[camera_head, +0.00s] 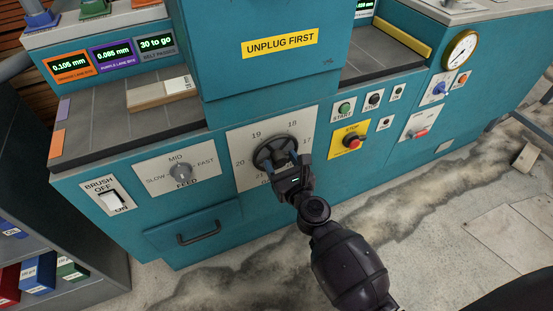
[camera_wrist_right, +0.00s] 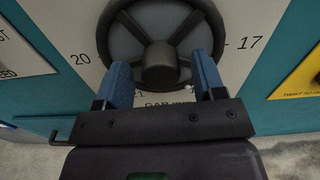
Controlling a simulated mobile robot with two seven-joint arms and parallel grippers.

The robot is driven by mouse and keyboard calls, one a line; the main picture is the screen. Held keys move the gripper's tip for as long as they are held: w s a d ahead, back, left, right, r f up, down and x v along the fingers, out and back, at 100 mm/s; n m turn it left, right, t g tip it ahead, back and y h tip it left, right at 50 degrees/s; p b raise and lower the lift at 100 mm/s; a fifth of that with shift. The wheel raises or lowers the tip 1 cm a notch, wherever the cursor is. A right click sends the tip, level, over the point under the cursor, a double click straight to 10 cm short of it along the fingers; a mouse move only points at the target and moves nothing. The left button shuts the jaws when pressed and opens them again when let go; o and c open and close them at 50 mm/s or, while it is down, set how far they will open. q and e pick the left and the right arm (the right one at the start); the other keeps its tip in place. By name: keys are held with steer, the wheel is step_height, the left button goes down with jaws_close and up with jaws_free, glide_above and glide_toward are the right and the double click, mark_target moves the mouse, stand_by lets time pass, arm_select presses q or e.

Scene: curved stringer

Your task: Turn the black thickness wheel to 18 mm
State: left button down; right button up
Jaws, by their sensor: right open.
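The black thickness wheel (camera_head: 275,152) is mounted on a white dial plate (camera_head: 239,137) on the teal machine front. Numbers 17, 18, 19, 20 and 21 show around it; the wheel's setting cannot be read. My right gripper (camera_head: 289,167) is at the lower part of the wheel. In the right wrist view the wheel (camera_wrist_right: 157,62) has a round hub and spokes, and my right gripper (camera_wrist_right: 164,75) is open with its blue fingers on either side of the hub, overlapping the lower rim. Whether the fingers touch the wheel cannot be told. My left gripper is not in view.
A feed knob (camera_head: 181,171) and a brush switch (camera_head: 111,201) sit left of the wheel. A yellow stop panel (camera_head: 349,141) is to its right. A drawer handle (camera_head: 198,232) sticks out below left. A wooden board (camera_head: 158,94) lies on the belt.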

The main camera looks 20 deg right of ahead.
steer(key=shift+s, duration=0.1)
steer(key=shift+c, duration=1)
steer(key=c, duration=0.7)
